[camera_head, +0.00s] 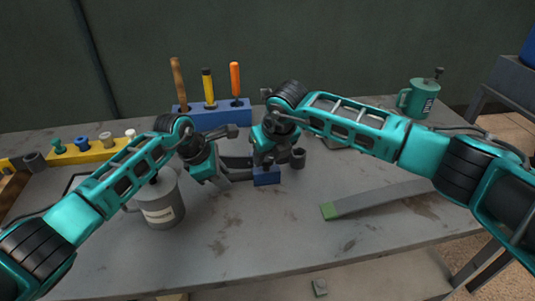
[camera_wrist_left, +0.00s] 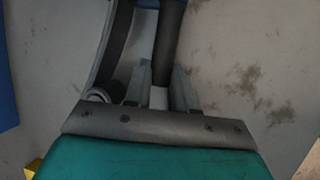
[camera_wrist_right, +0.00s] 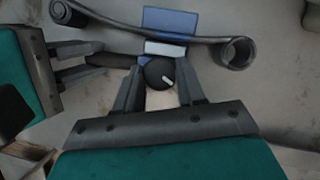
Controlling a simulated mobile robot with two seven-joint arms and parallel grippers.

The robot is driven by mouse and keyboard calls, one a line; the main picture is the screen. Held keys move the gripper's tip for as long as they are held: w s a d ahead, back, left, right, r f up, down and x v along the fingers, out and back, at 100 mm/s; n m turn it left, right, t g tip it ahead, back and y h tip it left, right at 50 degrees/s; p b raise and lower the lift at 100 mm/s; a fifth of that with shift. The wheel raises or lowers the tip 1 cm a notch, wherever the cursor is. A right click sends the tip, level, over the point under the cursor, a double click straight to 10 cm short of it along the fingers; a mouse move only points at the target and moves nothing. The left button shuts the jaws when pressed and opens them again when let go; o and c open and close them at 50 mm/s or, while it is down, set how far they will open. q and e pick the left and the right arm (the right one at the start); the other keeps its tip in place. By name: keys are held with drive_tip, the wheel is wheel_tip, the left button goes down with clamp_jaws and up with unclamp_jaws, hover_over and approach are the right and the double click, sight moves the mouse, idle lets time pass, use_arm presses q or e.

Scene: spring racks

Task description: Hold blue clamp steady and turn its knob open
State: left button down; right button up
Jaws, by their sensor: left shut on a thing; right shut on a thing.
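The blue clamp (camera_head: 266,176) stands on the grey bench, with a dark curved leaf spring (camera_head: 237,162) lying across it. Its blue body (camera_wrist_right: 170,22) shows at the top of the right wrist view. My left gripper (camera_wrist_left: 160,88) is shut on the clamp's dark bar-like handle (camera_wrist_left: 168,42), reaching in from the left. My right gripper (camera_wrist_right: 160,85) has its fingers on both sides of the black round knob (camera_wrist_right: 158,74) and is shut on it. A white mark on the knob points down and right. In the head view my right gripper (camera_head: 263,158) hides the knob.
A grey labelled mug (camera_head: 160,205) stands close to my left arm. A blue tool rack (camera_head: 222,117) and a yellow rack (camera_head: 87,153) stand behind. A flat bar with a green end (camera_head: 375,198) lies at right. A teal canister (camera_head: 419,98) stands back right. The front bench is clear.

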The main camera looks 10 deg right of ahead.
drive_tip(key=shift+w+d+n+g+y, duration=0.1)
drive_tip(key=shift+n+g+y, duration=0.25)
drive_tip(key=shift+n, duration=0.95)
drive_tip(key=shift+d+n+g+y, duration=0.1)
drive_tip(key=shift+n+g+y, duration=0.25)
drive_tip(key=shift+n, duration=0.95)
drive_tip(key=o, duration=1)
drive_tip(key=shift+o, duration=0.2)
drive_tip(key=v, duration=1.2)
use_arm(q)
drive_tip(key=c, duration=0.8)
unclamp_jaws()
drive_tip(key=shift+c, duration=0.2)
